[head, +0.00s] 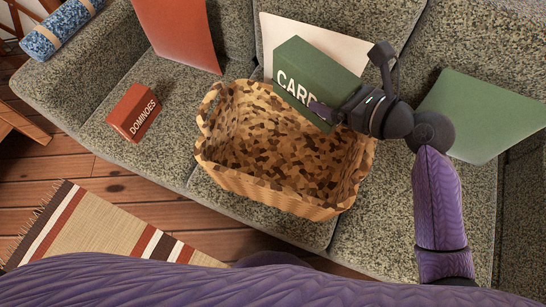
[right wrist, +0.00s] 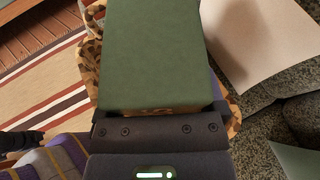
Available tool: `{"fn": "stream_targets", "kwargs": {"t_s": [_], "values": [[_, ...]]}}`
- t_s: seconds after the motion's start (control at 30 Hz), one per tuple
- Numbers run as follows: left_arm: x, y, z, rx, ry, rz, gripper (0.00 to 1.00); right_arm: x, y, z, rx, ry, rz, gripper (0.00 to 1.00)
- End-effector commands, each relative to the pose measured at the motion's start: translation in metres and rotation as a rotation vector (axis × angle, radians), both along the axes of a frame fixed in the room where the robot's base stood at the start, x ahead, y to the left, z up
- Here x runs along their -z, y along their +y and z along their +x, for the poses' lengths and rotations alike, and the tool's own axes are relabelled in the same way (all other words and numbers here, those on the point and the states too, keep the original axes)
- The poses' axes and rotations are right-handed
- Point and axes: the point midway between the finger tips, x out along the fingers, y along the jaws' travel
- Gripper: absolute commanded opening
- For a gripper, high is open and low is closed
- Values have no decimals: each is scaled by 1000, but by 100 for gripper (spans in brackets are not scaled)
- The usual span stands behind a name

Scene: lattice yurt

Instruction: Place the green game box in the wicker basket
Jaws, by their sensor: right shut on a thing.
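The green game box (head: 312,72), lettered "CARD" with the rest covered, is held by my right gripper (head: 330,114). The gripper is shut on its near end. The box is over the back right part of the wicker basket (head: 228,172), tilted in the picture; I cannot tell how high above the rim it is. The basket is open, patterned in brown and tan, and looks empty where I see inside. In the right wrist view the green box (right wrist: 158,55) fills the middle and the basket rim (right wrist: 90,50) shows behind it. My left gripper is not in view.
The basket stands on a grey speckled sofa (head: 390,215). A red dominoes box (head: 133,112) lies on the seat to the left. Red (head: 184,32), cream (head: 335,48) and green (head: 485,115) cushions or panels lean at the back. A striped rug (head: 100,225) lies on the floor.

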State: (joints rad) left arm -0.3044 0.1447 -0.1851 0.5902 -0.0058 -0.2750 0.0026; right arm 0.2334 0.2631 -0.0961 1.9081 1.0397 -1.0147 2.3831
Motion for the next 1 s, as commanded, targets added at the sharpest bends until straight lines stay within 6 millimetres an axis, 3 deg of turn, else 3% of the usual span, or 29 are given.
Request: {"fn": "stream_targets", "kwargs": {"t_s": [0.2,0.4,0.7,0.87,1.0], "values": [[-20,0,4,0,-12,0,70,50,64,2,-25,3,4,6],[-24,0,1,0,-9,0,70,81,97,-7,-48,0,3,6],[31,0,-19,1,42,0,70,158,98,-9,-50,8,1,6],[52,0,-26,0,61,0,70,186,98,-9,-49,6,1,6],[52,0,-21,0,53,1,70,183,98,-8,-49,-1,3,6]]}}
